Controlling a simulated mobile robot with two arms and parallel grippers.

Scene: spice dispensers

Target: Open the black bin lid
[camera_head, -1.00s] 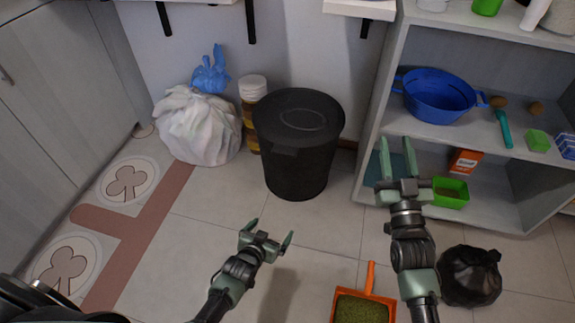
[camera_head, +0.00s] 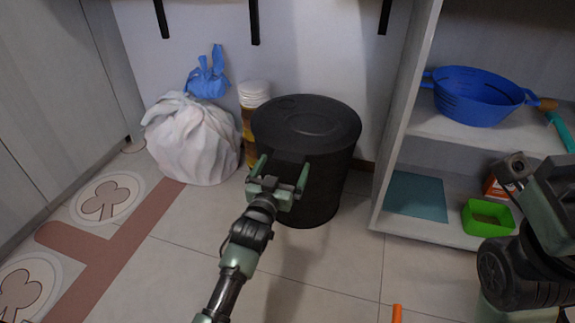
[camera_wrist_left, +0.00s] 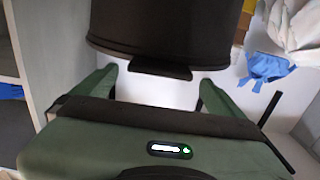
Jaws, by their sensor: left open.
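The black bin (camera_head: 322,190) stands on the floor against the wall, with its round black lid (camera_head: 306,122) on top and closed. My left gripper (camera_head: 281,168) is open at the front of the bin, near the lid's front rim. In the left wrist view the bin (camera_wrist_left: 165,28) shows with a flat tab (camera_wrist_left: 161,69) sticking out from its lid edge. The tab lies between the two open fingers of my left gripper (camera_wrist_left: 158,88), apart from both. In the head view the gripper hides part of the bin's front. The right gripper's fingers are not visible; only my right arm shows.
A white garbage bag (camera_head: 192,138) with a blue bag (camera_head: 207,75) on it and a stack of jars (camera_head: 252,95) stand left of the bin. A shelf (camera_head: 400,125) with a blue colander (camera_head: 478,97) and green box (camera_head: 487,217) is at the right. Floor in front is mostly clear.

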